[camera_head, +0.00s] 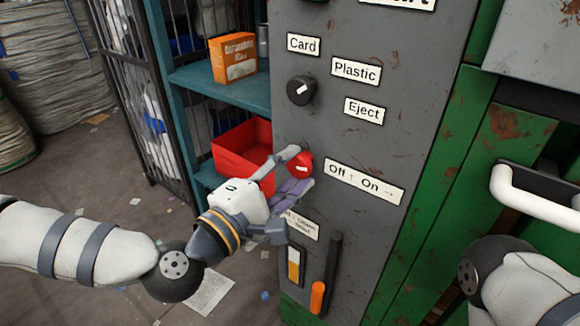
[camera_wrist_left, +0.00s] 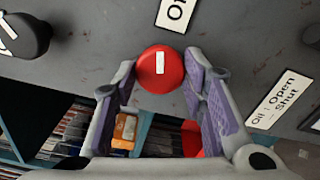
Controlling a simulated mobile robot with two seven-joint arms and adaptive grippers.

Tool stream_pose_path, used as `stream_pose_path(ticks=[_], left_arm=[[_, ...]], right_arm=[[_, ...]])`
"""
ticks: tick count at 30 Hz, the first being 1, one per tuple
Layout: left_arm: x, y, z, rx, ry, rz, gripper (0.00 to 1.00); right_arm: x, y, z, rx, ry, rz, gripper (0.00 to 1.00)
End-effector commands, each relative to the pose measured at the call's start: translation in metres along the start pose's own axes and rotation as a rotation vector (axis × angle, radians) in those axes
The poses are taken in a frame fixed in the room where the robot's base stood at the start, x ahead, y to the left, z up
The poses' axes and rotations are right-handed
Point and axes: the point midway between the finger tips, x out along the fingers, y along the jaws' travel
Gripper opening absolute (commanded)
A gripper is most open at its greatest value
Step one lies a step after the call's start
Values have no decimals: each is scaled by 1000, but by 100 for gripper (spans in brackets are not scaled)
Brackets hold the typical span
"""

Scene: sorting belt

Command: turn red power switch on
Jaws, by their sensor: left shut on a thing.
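The red power switch (camera_head: 304,163) is a round red knob on the grey control panel, left of the "Off ↑ On →" label (camera_head: 364,182). My left gripper (camera_head: 294,169) reaches it from the lower left and is shut on it. In the left wrist view the red knob (camera_wrist_left: 160,67) sits between the two fingertips (camera_wrist_left: 162,72). Its white mark shows clearly there and runs roughly along the label's line of text. My right gripper is out of view; only part of my right arm shows at the lower right.
The panel also carries a black knob (camera_head: 301,90) by the Card, Plastic and Eject labels, and an orange-tipped lever (camera_head: 318,297) below. An orange box (camera_head: 234,58) and a red bin (camera_head: 243,150) stand on teal shelves to the left. A white handle (camera_head: 535,202) juts out at right.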

Motion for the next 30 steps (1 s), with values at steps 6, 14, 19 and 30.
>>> stream_pose_path(ticks=[6,14,19,30], left_arm=[[0,1,0,148,0,-1,11],[0,0,0,259,0,-1,11],[0,0,0,293,1,-1,11],[0,-1,-1,304,1,-2,11]], right_arm=[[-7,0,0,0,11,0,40],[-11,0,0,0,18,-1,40],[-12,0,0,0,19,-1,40],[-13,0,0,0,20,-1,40]])
